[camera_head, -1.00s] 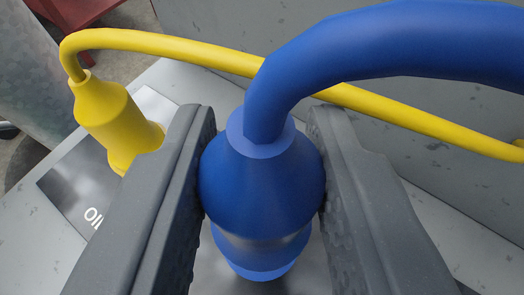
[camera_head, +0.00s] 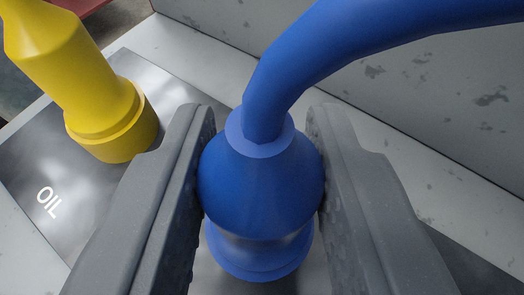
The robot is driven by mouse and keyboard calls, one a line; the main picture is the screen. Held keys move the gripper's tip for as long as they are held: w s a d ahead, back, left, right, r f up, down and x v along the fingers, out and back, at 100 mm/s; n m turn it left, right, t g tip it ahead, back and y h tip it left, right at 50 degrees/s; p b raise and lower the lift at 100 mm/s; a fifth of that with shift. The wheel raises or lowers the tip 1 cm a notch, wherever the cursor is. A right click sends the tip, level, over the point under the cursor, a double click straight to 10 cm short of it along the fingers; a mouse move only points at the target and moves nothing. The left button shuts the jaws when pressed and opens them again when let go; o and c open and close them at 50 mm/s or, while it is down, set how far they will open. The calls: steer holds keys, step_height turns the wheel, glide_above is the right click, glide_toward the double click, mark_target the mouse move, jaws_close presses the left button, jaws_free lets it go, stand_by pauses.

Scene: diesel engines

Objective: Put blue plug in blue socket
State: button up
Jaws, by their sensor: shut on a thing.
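The blue plug (camera_head: 260,185) is held between the two dark grey fingers of my gripper (camera_head: 262,125) in the middle of the view. A thick blue cable (camera_head: 340,50) rises from its top and bends away to the upper right. Directly below the plug is a wider blue ring (camera_head: 258,262), which looks like the blue socket. The plug overlaps it in view, and I cannot tell how deep the plug sits or whether the two touch fully. The lower end of the plug is hidden.
A yellow plug (camera_head: 65,60) stands tilted in view in a yellow base (camera_head: 112,120) at the left. It is on a shiny metal plate (camera_head: 90,190) marked "OIL". A grey wall (camera_head: 420,100) with dark specks stands behind and to the right.

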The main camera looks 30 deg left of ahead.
steer(key=o, duration=1.1)
steer(key=shift+s, duration=0.1)
steer(key=v, duration=1.3)
steer(key=shift+s+d, duration=0.25)
